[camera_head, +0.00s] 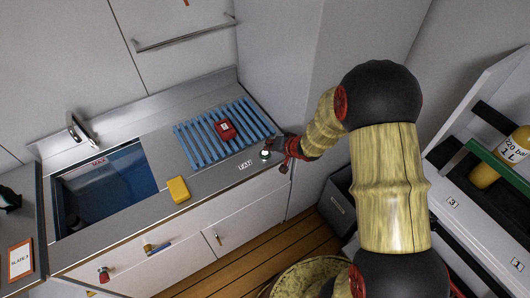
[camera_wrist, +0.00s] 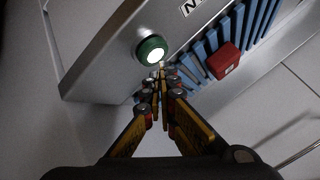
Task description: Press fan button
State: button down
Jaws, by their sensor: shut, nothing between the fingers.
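The fan button is a round button (camera_head: 265,154) with a white lit face and a green ring, at the right end of the counter. It also shows in the wrist view (camera_wrist: 151,49), just beyond my fingertips. A small label (camera_head: 245,166), apparently reading FAN, lies to its left. My gripper (camera_head: 281,151) is shut and empty, directly right of the button in the head view. In the wrist view my gripper (camera_wrist: 161,76) has its tips at the button's lower edge. I cannot tell whether they touch it.
A blue slatted rack (camera_head: 190,146) with a red block (camera_head: 225,128) on it lies behind the button. A yellow sponge (camera_head: 178,189) lies beside the sink (camera_head: 105,180) on the left. A wall rises behind the counter.

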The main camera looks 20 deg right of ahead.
jog(key=shift+f, duration=0.1)
dwell(0.3)
jog(key=shift+f, duration=0.3)
jog(key=shift+f, duration=0.35)
dwell(0.5)
jog(key=shift+r, duration=0.1)
jog(key=shift+r+p, duration=0.7)
jog(key=shift+p, duration=0.3)
notch_tip(320, 180, up, 6)
jog(key=p, duration=0.7)
